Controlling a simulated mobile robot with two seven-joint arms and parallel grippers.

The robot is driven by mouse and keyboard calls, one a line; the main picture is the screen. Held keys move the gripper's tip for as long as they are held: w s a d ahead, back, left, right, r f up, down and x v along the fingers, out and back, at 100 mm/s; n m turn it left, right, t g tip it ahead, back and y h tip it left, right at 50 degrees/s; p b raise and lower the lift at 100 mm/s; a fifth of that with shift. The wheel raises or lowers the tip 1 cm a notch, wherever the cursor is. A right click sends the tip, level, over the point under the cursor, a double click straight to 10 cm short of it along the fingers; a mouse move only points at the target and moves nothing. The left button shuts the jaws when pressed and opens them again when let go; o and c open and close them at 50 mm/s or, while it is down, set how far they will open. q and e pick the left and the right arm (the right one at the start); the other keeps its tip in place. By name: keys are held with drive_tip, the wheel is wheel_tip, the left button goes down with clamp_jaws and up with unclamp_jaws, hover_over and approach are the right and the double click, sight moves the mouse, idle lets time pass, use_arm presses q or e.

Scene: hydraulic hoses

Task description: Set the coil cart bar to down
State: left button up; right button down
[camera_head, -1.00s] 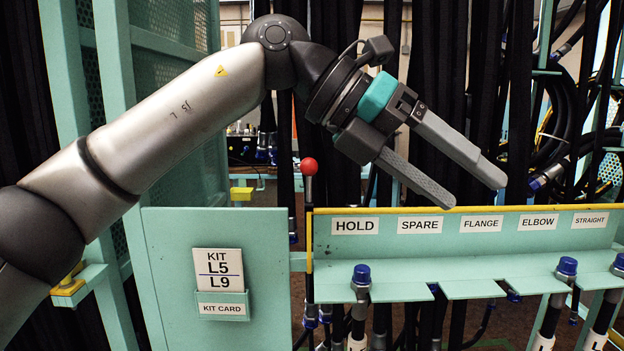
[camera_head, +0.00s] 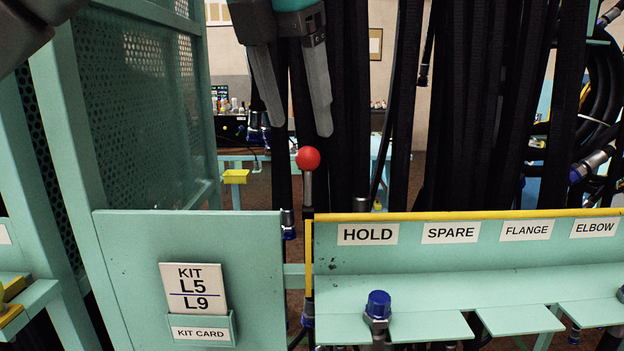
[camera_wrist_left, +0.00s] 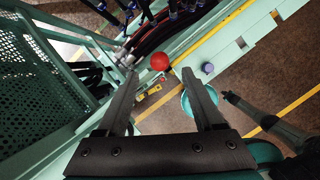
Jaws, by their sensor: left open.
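The bar (camera_head: 308,190) is a dark upright rod with a red ball knob (camera_head: 308,158) on top. It stands in the gap between the kit card panel and the labelled rail. My left gripper (camera_head: 300,127) points down from above, its two grey fingers apart and empty, with the tips just above the knob in the picture. In the left wrist view the red knob (camera_wrist_left: 160,62) shows between and slightly beyond the open fingertips (camera_wrist_left: 159,76). The lower part of the bar is partly hidden behind the frame.
A teal panel with a kit card (camera_head: 194,288) stands left of the bar. A teal rail with a yellow edge (camera_head: 460,216) and a HOLD label (camera_head: 367,234) runs to the right, with a blue-capped fitting (camera_head: 378,305) below. Black hoses (camera_head: 470,110) hang close behind.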

use_arm(q)
drive_tip(key=x, duration=1)
use_arm(e)
drive_tip(key=shift+w+a+f, duration=0.1)
drive_tip(key=shift+w+f, duration=0.05)
drive_tip(key=shift+w, duration=0.35)
drive_tip(key=shift+w+f, duration=0.15)
drive_tip(key=shift+w, duration=0.3)
use_arm(q)
drive_tip(key=shift+f, duration=0.1)
clamp_jaws()
use_arm(e)
drive_tip(key=shift+s, duration=0.25)
